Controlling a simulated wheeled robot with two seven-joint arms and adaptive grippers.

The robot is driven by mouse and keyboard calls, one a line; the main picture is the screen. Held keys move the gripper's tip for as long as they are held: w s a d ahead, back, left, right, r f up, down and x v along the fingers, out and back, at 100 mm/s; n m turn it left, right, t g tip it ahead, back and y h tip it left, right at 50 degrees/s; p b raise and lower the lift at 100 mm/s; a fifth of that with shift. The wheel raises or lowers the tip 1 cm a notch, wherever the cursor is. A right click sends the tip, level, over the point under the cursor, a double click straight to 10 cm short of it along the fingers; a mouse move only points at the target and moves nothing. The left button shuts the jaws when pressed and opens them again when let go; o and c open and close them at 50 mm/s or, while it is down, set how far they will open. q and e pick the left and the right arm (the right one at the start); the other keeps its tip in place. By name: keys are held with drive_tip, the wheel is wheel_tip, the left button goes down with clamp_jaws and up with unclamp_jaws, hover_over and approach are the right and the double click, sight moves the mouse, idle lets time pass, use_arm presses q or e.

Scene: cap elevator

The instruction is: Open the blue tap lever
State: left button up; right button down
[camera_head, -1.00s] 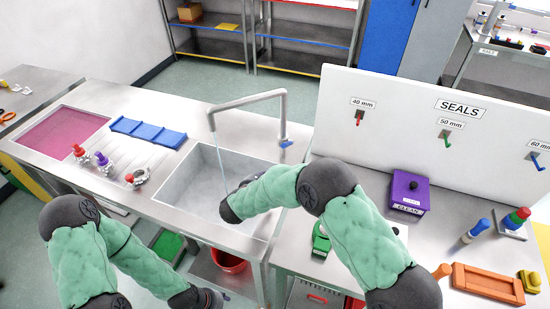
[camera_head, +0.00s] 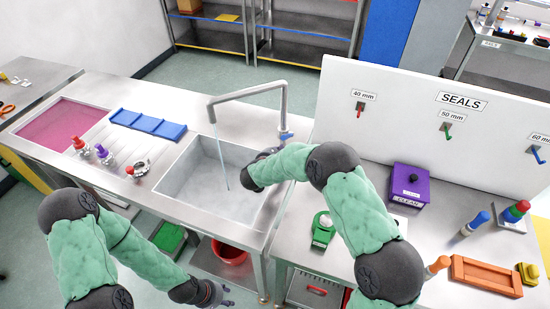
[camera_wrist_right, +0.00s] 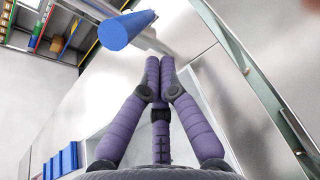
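The blue tap lever (camera_head: 286,135) sits at the foot of the grey tap (camera_head: 250,93), on the right rim of the sink (camera_head: 180,190). A thin bluish stream runs from the spout into the sink. My right gripper (camera_head: 270,153) is just in front of and below the lever, partly hidden by its own arm. In the right wrist view its purple fingers (camera_wrist_right: 160,62) meet at the tips with nothing between them. The blue lever end (camera_wrist_right: 127,30) is up and left of the fingertips, apart from them. My left gripper (camera_head: 222,294) hangs low before the counter; its opening is unclear.
The white SEALS panel (camera_head: 430,130) stands right of the tap. A purple box (camera_head: 409,186) and a green device (camera_head: 323,230) are on the right-hand counter. A blue rack (camera_head: 148,125) and several small coloured-top fittings lie left of the sink.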

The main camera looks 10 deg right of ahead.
sight(287, 136)
drive_tip(key=shift+w+d+r, duration=0.2)
drive_tip(key=shift+d+r, duration=0.15)
drive_tip(key=shift+r, duration=0.2)
drive_tip(key=shift+r, duration=0.1)
drive_tip(key=shift+w+r+g+p, duration=0.1)
drive_tip(key=shift+r+g+p, duration=0.25)
drive_tip(key=shift+p, duration=0.25)
drive_tip(key=shift+d+r+y, duration=0.1)
drive_tip(key=shift+r+y, duration=0.1)
drive_tip(key=shift+y, duration=0.1)
